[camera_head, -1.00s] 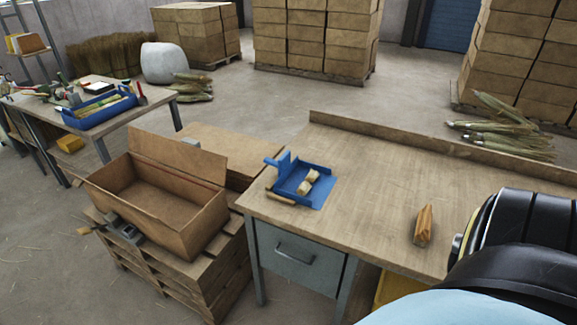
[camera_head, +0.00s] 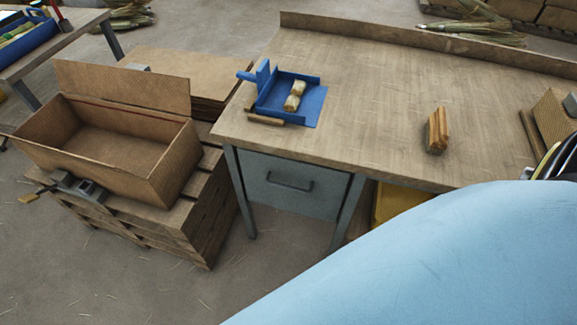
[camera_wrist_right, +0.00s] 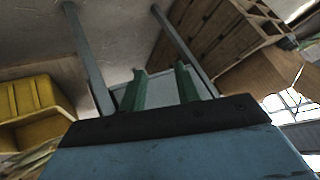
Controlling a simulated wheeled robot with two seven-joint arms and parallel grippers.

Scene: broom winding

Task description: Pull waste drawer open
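The waste drawer (camera_head: 293,187) is a grey metal front with a dark bar handle (camera_head: 290,184), under the left end of the wooden workbench (camera_head: 380,85). It looks closed. In the right wrist view the grey drawer front (camera_wrist_right: 162,92) lies beyond my right gripper (camera_wrist_right: 164,86), partly hidden by its two green fingers. The fingers are apart with nothing seen between them. I cannot see the handle there, nor judge the distance to the drawer. In the head view my right gripper is hidden. My left gripper is in neither view.
An open cardboard box (camera_head: 110,150) stands on a pallet (camera_head: 205,215) left of the bench. A blue tray (camera_head: 310,105) and a tan bundle (camera_head: 437,130) lie on the bench. A yellow bin (camera_head: 398,200) sits under it. Floor before the drawer looks clear.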

